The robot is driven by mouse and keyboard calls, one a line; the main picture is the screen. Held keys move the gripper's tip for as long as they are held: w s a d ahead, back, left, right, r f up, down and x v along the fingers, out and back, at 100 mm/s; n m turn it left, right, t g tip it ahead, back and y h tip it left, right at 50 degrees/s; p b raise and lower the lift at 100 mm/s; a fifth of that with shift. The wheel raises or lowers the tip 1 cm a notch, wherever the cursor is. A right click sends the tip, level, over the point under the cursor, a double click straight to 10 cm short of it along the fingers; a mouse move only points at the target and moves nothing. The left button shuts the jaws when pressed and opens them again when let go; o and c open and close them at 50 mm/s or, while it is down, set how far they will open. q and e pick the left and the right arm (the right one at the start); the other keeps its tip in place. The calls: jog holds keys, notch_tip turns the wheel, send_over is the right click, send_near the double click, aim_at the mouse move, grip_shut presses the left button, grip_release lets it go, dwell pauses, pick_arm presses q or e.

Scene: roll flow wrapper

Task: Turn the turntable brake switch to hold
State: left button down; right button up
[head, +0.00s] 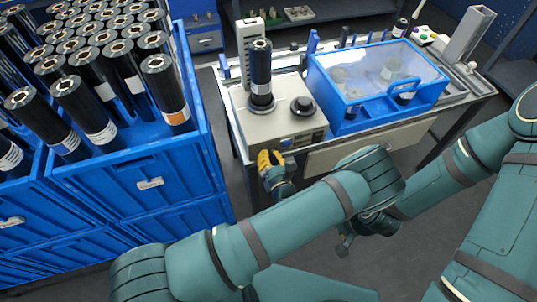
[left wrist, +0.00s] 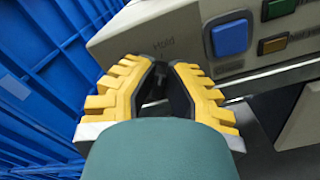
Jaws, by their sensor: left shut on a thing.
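The turntable brake switch (left wrist: 161,70) is a small dark part on the front panel of the light grey machine (head: 264,126), mostly hidden between my fingers. The label "Hold" shows on the panel just above it in the left wrist view. My left gripper (head: 267,158), with yellow fingers, is at the lower left of that panel. In the left wrist view its fingertips (left wrist: 162,72) close around the switch from both sides. Which way the switch points cannot be seen. My right gripper (head: 346,243) is low in front of the bench, partly behind my arm, its jaws unclear.
A blue button (left wrist: 230,38), a green button (left wrist: 277,9) and an amber button (left wrist: 273,45) sit right of the switch. A dark roll (head: 261,72) stands on the machine beside a black knob (head: 302,106). Blue crates (head: 150,170) of rolls stand close at left.

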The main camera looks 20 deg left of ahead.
dwell(0.4)
pick_arm(q)
jog(key=c, duration=1)
grip_release()
jog(key=v, duration=0.7)
jog(key=shift+s+d, duration=0.15)
jog(key=shift+s, duration=0.05)
